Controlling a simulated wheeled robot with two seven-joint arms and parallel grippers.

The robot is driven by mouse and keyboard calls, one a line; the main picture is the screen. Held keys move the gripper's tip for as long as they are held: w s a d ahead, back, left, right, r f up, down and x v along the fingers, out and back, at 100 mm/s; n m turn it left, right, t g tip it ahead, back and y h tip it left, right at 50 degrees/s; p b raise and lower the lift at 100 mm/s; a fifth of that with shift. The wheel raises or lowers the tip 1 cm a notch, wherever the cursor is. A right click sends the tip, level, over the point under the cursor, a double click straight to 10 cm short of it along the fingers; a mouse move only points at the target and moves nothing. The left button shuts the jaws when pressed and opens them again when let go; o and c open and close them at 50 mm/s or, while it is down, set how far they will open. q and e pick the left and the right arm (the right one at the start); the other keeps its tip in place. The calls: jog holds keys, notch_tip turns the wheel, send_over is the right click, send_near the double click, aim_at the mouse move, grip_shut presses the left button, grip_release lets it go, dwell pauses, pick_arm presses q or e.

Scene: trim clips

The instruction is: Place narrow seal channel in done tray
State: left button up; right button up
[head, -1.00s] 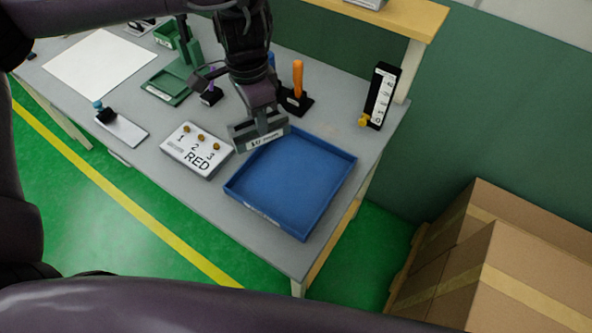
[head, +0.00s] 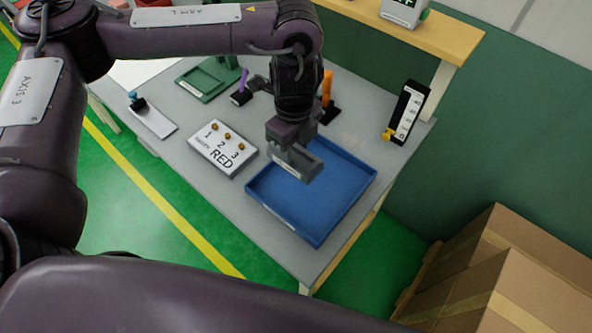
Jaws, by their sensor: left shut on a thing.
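My left gripper (head: 292,150) points down over the upper left part of the blue tray (head: 318,243), which looks like the done tray. It is shut on a grey block-like piece with a pale label, seemingly the narrow seal channel (head: 307,168). The gripper covers part of the piece, and I cannot tell whether the piece touches the tray floor. The rest of the tray looks empty. My right gripper is not in view.
A white panel marked RED (head: 222,150) lies left of the tray. An orange-handled tool (head: 327,88) and a black gauge block (head: 407,112) stand behind it. A green fixture (head: 208,80) is at the back left. Cardboard boxes (head: 500,270) stand at the right.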

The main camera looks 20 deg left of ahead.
aim_at(295, 164)
pick_arm(q)
notch_tip(295, 164, down, 7)
jog(key=shift+d+r, duration=0.1)
jog(key=shift+r, duration=0.1)
notch_tip(295, 164, down, 3)
jog(key=shift+r+b, duration=0.2)
jog(key=shift+b, duration=0.3)
jog(key=shift+f, duration=0.45)
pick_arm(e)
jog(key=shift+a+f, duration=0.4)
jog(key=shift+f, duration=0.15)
pick_arm(q)
jog(key=shift+f, duration=0.15)
jog(key=o, duration=1.1)
jog(key=shift+c, duration=0.2)
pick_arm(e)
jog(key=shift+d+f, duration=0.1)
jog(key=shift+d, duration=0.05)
